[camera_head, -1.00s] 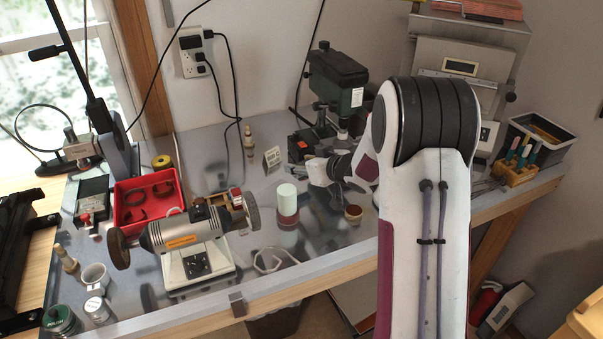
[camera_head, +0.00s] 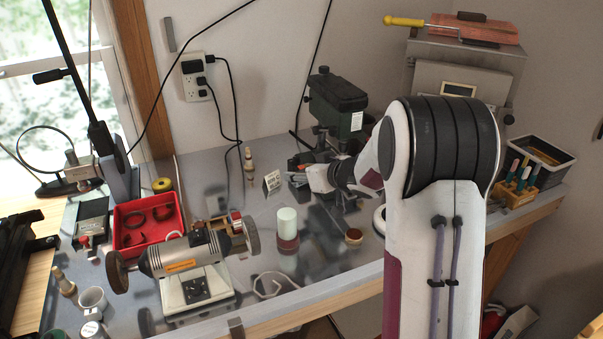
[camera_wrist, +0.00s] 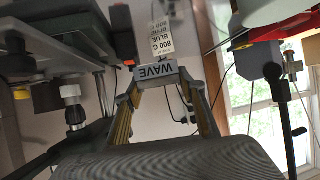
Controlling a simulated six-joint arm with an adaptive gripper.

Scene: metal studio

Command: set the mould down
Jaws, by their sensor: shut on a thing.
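In the wrist view, my gripper (camera_wrist: 164,90) is shut on the mould (camera_wrist: 155,74), a small grey block marked WAVE. The block sits between the two fingertips, and its lettering appears upside down. In the head view, my gripper (camera_head: 318,178) is over the back of the bench, in front of the green drill press (camera_head: 335,100). I cannot make out the mould there. The grey bench top (camera_head: 330,255) lies below; I cannot tell the exact gap under the mould.
A small white card (camera_head: 272,181) stands left of my gripper; it also shows beyond the mould in the wrist view (camera_wrist: 161,35). A polishing motor (camera_head: 185,255) and red tray (camera_head: 148,222) are at left.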

